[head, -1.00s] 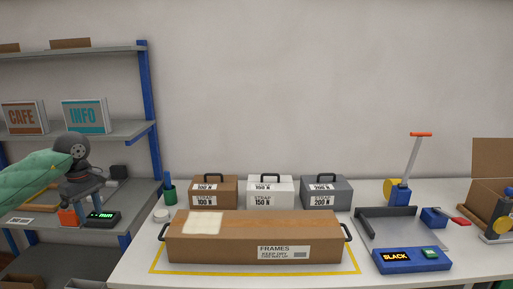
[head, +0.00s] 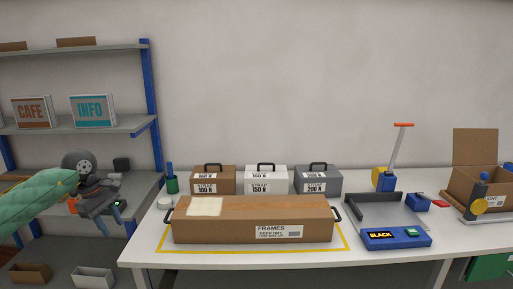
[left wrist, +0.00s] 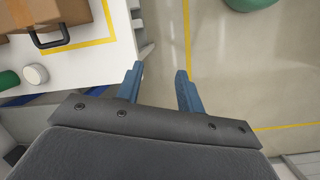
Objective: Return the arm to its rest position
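My left arm comes in from the left in the head view, under a green sleeve. My left gripper (head: 106,222) hangs in front of the grey shelf unit, left of the table. In the left wrist view the two blue fingers of my left gripper (left wrist: 160,85) stand apart with only floor between them. It is open and empty. The table's corner with the long FRAMES carton (head: 255,218) lies to the left in that wrist view, where the carton's black handle (left wrist: 50,38) shows. My right gripper is not in view.
The grey shelf unit (head: 90,133) holds CAFE and INFO signs. The white table (head: 300,258) carries strap boxes (head: 266,180), a tool with a SLACK display (head: 395,238) and an open carton (head: 475,180). The floor below my left gripper (left wrist: 235,75) is clear.

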